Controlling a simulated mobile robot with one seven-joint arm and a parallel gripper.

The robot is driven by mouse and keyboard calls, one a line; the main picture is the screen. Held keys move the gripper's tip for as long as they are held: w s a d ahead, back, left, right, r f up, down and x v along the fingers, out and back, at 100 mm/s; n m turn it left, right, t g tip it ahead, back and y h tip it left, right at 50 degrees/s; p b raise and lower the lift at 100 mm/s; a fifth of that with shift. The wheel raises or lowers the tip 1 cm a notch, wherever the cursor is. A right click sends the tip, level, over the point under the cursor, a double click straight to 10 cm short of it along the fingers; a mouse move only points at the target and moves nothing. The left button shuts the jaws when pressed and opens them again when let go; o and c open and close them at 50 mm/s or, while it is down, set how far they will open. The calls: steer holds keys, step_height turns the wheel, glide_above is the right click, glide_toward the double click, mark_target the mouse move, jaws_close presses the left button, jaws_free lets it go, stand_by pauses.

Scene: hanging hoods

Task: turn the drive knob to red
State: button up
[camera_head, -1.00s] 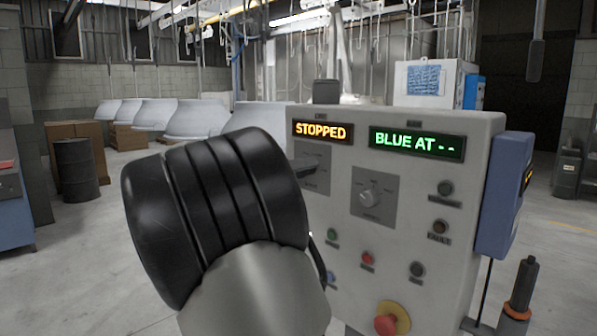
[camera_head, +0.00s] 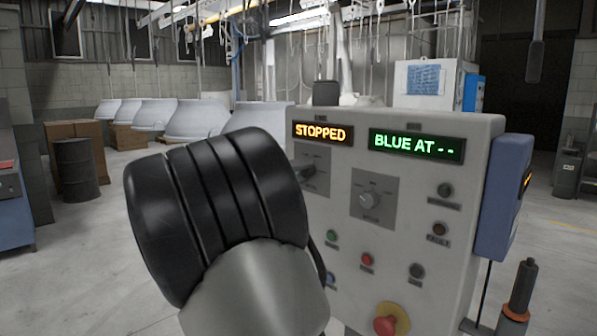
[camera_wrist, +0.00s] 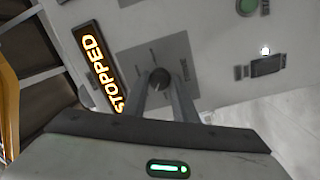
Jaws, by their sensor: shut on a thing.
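The grey control panel (camera_head: 423,242) has two knobs on square plates. The left knob (camera_wrist: 160,78) sits under the amber STOPPED display (camera_head: 323,133). My gripper (camera_wrist: 162,84) is shut on this knob in the wrist view, one finger on each side. In the head view my black wrist hides most of the gripper and part of the left plate (camera_head: 318,161). The right knob (camera_head: 369,199) is free, under a green display (camera_head: 416,145) reading BLUE AT --. The small labels at both knobs are too blurred to read, so I cannot tell which is the drive knob.
Below the knobs are a green button (camera_head: 331,234), a red button (camera_head: 367,259) and a red mushroom button (camera_head: 386,324). A blue box (camera_head: 503,197) is on the panel's right side. Pale hoods (camera_head: 198,119) hang behind, left of the panel.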

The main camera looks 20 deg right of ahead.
steer(key=shift+n+t+p, duration=0.4)
steer(key=shift+n+p, duration=1.35)
steer(key=shift+n, duration=2.05)
steer(key=o, duration=1)
steer(key=shift+o, duration=0.2)
steer(key=shift+s+a, duration=0.1)
steer(key=v, duration=1.7)
steer(key=shift+f, duration=0.15)
